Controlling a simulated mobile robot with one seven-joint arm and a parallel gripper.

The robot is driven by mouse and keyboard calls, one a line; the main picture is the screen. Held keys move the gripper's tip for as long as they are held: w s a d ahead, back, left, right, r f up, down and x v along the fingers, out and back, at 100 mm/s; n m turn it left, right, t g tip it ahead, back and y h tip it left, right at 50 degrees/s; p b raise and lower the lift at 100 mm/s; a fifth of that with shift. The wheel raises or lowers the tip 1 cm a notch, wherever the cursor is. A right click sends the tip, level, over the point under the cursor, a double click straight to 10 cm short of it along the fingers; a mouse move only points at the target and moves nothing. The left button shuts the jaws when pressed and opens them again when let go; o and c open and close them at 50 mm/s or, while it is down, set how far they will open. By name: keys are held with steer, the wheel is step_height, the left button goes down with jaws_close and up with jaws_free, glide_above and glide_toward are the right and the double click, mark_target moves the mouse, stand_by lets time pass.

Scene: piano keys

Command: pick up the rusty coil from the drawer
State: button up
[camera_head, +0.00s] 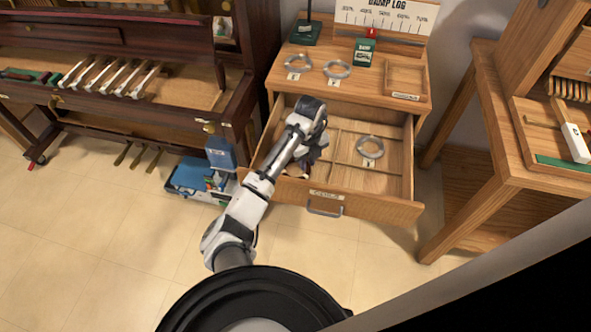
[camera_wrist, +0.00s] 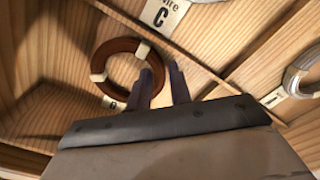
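The rusty coil (camera_wrist: 112,50), a reddish-brown ring with pale ties, lies flat in a wooden compartment of the open drawer (camera_head: 375,206). In the wrist view it sits left of centre, beside a small label. My gripper (camera_wrist: 163,72) points down toward the drawer floor. Its two dark fingers stand apart with a narrow gap. The left fingertip overlaps the coil's right edge in the picture; I cannot tell whether it touches.
A silver coil (camera_head: 370,147) lies in the drawer's right compartment, beyond thin dividers. Two more silver coils (camera_head: 299,63) (camera_head: 337,69) and a green box (camera_head: 364,53) are on the cabinet top. A piano (camera_head: 110,110) stands left, a blue toolbox (camera_head: 192,178) near the drawer.

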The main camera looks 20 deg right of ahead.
jaws_close()
steer(key=shift+r, duration=0.1)
